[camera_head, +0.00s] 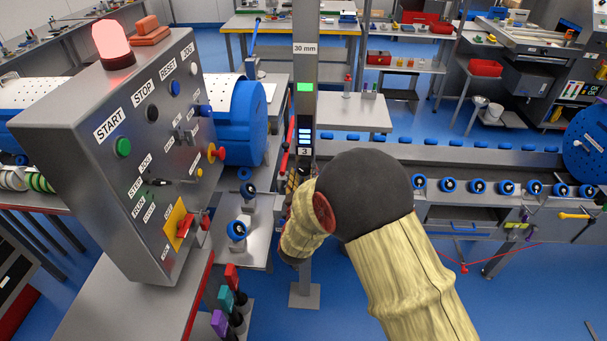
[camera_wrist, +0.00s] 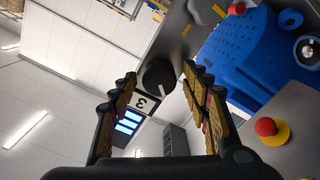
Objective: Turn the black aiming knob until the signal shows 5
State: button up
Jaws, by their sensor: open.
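The black aiming knob (camera_wrist: 158,75) is round with a pale pointer line, in the upper middle of the wrist view. My gripper (camera_wrist: 159,72) is open, with one finger on each side of the knob; I cannot tell whether either touches it. The signal display (camera_wrist: 128,122) shows lit bars, and its label (camera_wrist: 141,102) reads 3. In the head view the lit signal bars (camera_head: 304,134) are on the grey post (camera_head: 305,65), with the 3 (camera_head: 304,151) below. My arm hides the knob there and most of my gripper.
A control panel (camera_head: 105,120) with buttons and a red lamp (camera_head: 112,45) stands left of the post. A green light (camera_head: 305,87) is on the post. A conveyor with blue rollers (camera_head: 477,187) runs to the right. A red button (camera_wrist: 266,127) and blue drum (camera_wrist: 240,55) are near my gripper.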

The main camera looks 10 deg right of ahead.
dwell(0.3)
jog(key=v, duration=1.2)
